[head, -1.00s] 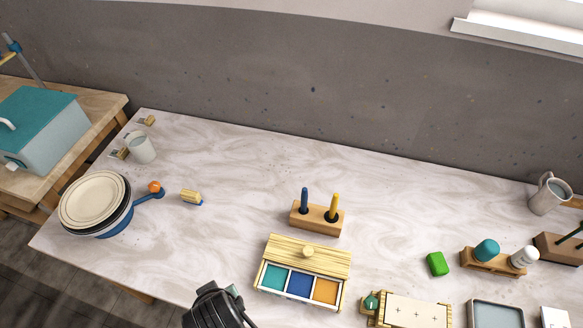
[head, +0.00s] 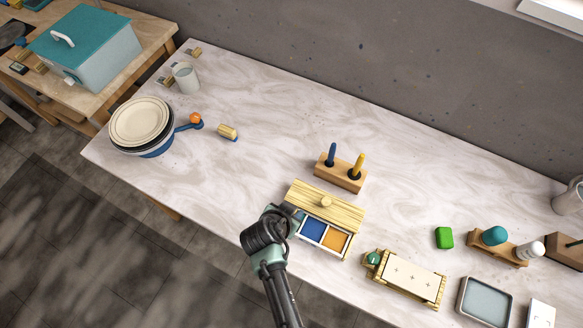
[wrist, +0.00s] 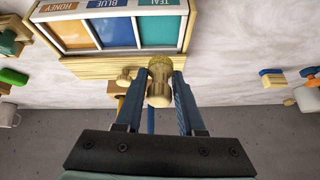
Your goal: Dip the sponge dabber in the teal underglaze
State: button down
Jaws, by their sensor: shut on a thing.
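The underglaze box (head: 334,200) has a light wooden lid section with a knob and a row of compartments. In the wrist view its teal compartment (wrist: 159,33) is at the right, beside blue (wrist: 115,33) and orange honey (wrist: 72,34). My gripper (wrist: 162,78) is shut on the sponge dabber (wrist: 158,93), a pale wooden piece with a rounded handle and a speckled far end. That end overlaps the box's wood just beside the teal compartment; whether it touches anything I cannot tell. In the head view my gripper (head: 279,217) hides the teal compartment and the dabber.
A wooden stand with blue and yellow handles (head: 341,179) is behind the box. A wooden tray with a marked white tile (head: 410,273) lies to the right, near a green block (head: 444,237).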

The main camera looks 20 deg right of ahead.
notch_tip(320, 180, down, 6)
jog(key=b, duration=0.6)
jog(key=shift+f, duration=0.1)
dwell(1.4)
jog(key=shift+s+a+r+p, duration=0.1)
jog(key=shift+s+r+p, duration=0.1)
jog(key=shift+r+p, duration=0.6)
jog(key=shift+s+a+r+p, duration=0.1)
jog(key=shift+s+r+p, duration=0.05)
jog(key=shift+r+p, duration=0.6)
jog(key=shift+r, duration=0.15)
notch_tip(320, 180, up, 4)
jog(key=p, duration=0.3)
